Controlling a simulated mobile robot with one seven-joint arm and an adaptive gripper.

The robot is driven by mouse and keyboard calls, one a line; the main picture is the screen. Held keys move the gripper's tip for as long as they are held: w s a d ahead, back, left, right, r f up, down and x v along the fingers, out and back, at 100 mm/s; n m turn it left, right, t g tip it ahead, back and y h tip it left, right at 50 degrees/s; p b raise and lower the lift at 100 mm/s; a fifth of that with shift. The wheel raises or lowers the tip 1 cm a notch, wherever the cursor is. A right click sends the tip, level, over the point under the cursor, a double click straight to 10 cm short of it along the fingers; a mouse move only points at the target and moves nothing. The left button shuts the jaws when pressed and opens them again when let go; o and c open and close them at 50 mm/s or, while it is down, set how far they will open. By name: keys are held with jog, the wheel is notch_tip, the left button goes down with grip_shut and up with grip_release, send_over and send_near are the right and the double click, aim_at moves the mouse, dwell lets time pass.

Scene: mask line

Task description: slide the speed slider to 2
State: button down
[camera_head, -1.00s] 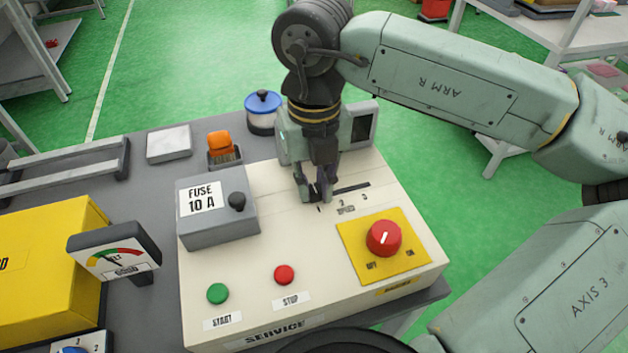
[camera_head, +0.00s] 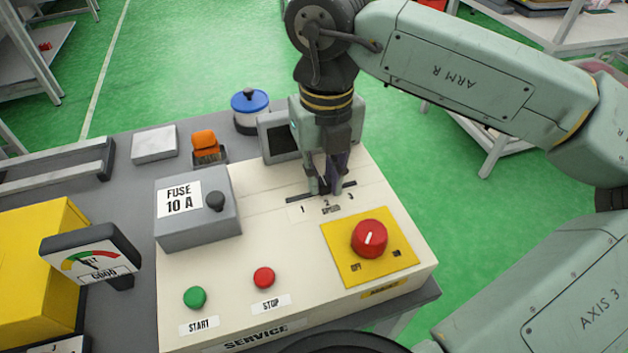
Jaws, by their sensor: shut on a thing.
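The speed slider's dark slot (camera_head: 297,198) runs across the cream service panel (camera_head: 225,275), with the marks 1, 2 and 3 on a label strip (camera_head: 326,206) in front of it. My gripper (camera_head: 331,191) points down at the slot and is shut on the slider knob. The knob itself is hidden by the fingers. The fingertips stand just behind the mark 2, with slot showing on both sides of them.
A grey fuse box (camera_head: 200,235) stands left of the slot. A red rotary knob (camera_head: 369,238) on a yellow plate is in front of it. A small dark-screened box (camera_head: 279,138) is behind. Green (camera_head: 195,297) and red (camera_head: 264,277) buttons are at the front.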

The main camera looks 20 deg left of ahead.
aim_at(322, 180)
jog(key=c, duration=1.5)
grip_release()
jog(key=shift+a, duration=0.1)
notch_tip(322, 180, up, 12)
jog(key=shift+r, duration=0.1)
